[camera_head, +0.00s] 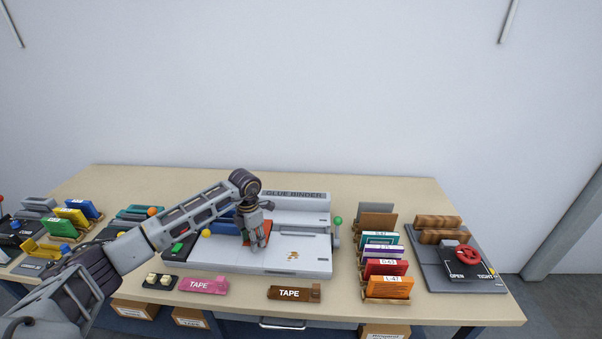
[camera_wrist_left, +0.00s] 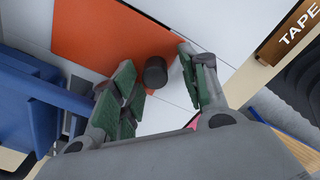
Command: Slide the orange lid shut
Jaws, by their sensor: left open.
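The orange lid (camera_head: 268,226) lies on the pale top of the glue binder (camera_head: 215,258), partly hidden by my left gripper in the head view. The left wrist view shows it as a flat orange panel (camera_wrist_left: 105,38). A dark round knob (camera_wrist_left: 155,72) stands at the lid's near edge. My left gripper (camera_head: 256,246) is open and points down at the lid. In the wrist view its green-padded fingers (camera_wrist_left: 163,88) are on either side of the knob, apart from each other. I cannot tell whether either finger touches it. My right gripper is not in view.
Small tan bits (camera_head: 293,255) lie on the binder right of the lid. A green-knobbed lever (camera_head: 338,222) stands at its right side. Tape boxes, pink (camera_head: 203,286) and brown (camera_head: 294,293), lie in front. Upright cards (camera_head: 387,268) and a red-wheeled clamp (camera_head: 467,255) stand right.

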